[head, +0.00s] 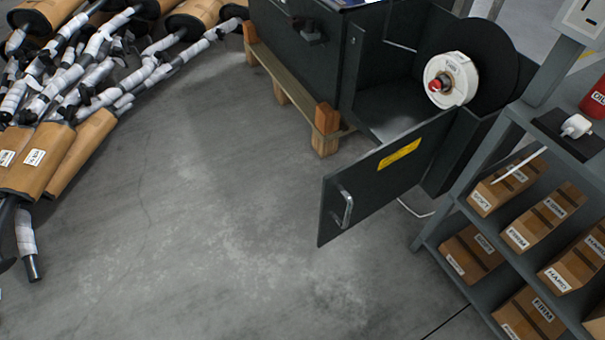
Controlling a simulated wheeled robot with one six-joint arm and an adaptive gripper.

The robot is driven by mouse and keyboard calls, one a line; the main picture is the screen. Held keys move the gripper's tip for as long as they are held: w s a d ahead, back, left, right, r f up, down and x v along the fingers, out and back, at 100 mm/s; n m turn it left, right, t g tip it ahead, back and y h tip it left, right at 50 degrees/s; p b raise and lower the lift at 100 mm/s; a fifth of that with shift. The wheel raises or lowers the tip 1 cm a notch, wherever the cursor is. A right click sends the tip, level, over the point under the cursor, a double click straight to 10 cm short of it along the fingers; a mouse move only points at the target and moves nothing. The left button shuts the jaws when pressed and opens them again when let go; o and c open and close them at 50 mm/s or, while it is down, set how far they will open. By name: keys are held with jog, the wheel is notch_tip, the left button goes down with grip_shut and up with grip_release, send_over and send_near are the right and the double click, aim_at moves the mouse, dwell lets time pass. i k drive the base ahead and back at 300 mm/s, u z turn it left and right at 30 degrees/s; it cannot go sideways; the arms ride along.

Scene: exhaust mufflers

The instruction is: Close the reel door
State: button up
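The reel door (378,180) is a dark flat panel with a yellow label and a metal bar handle (342,206) near its free end. It stands open, swung out from the dark cabinet (383,97) towards the lower left. The reel (452,80), with a white hub, a red centre and a large black disc behind it, shows in the open compartment. My gripper is not in view.
A grey shelf rack (470,212) with several labelled boxes stands close to the door's right. A wooden pallet (325,130) lies under the cabinet. Wrapped mufflers and pipes (80,80) are heaped at left. The concrete floor (190,230) between is clear.

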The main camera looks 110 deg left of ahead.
aim_at(357, 190)
jog(key=u, duration=3.1)
jog(key=i, duration=1)
jog(key=z, duration=0.1)
jog(key=k, duration=0.9)
jog(key=z, duration=0.15)
